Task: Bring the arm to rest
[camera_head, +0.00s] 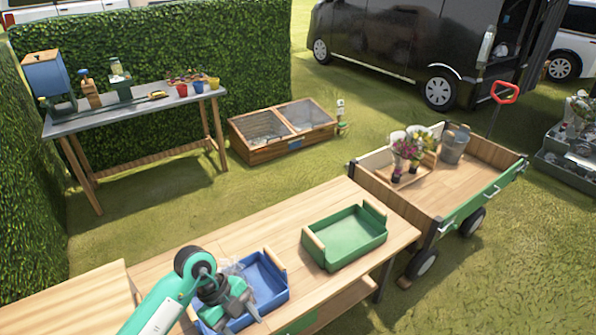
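My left arm, teal with a dark elbow joint, comes in from the bottom left of the head view. My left gripper (232,303) is over the blue tray (268,301) on the wooden table (280,240). Pale, clear-looking material (236,268) shows in the tray behind the gripper. My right gripper is not in view.
An empty green tray (345,238) with wooden handles stands to the right on the same table. A wagon (440,190) with flowers and a metal bucket stands beyond it. A potting bench (130,112) is at the back left. The table's left part is clear.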

